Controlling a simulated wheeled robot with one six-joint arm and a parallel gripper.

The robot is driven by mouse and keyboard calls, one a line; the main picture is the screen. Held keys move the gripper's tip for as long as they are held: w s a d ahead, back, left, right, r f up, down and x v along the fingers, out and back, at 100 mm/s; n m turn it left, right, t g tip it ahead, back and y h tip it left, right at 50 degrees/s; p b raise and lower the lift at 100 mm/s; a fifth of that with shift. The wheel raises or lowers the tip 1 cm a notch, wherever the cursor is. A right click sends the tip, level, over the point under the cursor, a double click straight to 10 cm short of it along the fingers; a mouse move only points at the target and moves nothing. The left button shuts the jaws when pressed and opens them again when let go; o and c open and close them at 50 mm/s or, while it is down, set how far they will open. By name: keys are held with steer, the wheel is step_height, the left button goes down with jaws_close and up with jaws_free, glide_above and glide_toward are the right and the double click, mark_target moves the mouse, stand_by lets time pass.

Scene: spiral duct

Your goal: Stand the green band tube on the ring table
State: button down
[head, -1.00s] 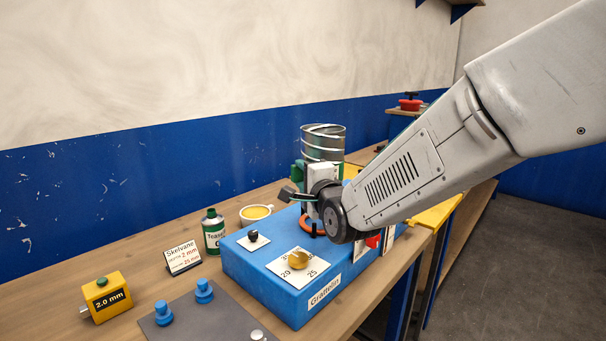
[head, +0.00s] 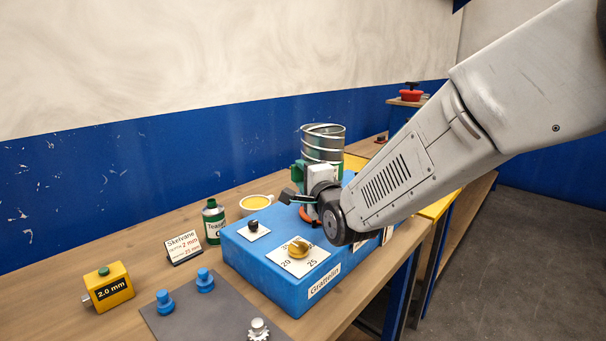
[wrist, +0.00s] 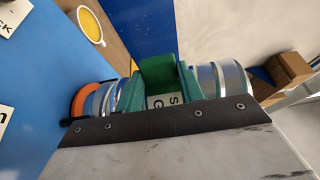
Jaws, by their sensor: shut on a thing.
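The green band tube (head: 323,150) is a shiny spiral metal duct, upright above the blue machine in the head view. In the wrist view the tube (wrist: 232,80) runs across the picture, with green parts and a white lettered label at its middle. My gripper (head: 321,178) is shut on the tube at its green part; in the wrist view my gripper (wrist: 160,90) covers its near side. An orange ring (head: 305,216) on the blue machine lies under the tube. In the wrist view the ring (wrist: 88,96) is at the tube's lower end; I cannot tell whether they touch.
The blue machine (head: 255,262) has a yellow knob and a black knob on top. A yellow cup (head: 256,203), green bottle (head: 213,222), small sign (head: 183,247) and yellow 2.0 mm box (head: 107,287) stand left of it. A grey mat (head: 205,320) with blue pegs lies in front.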

steer(key=shift+f, duration=1.15)
steer(key=c, duration=0.8)
jaws_free()
steer(key=shift+f, duration=0.1)
steer(key=v, duration=0.7)
steer(key=shift+s+d, duration=0.15)
steer(key=shift+s, duration=0.2)
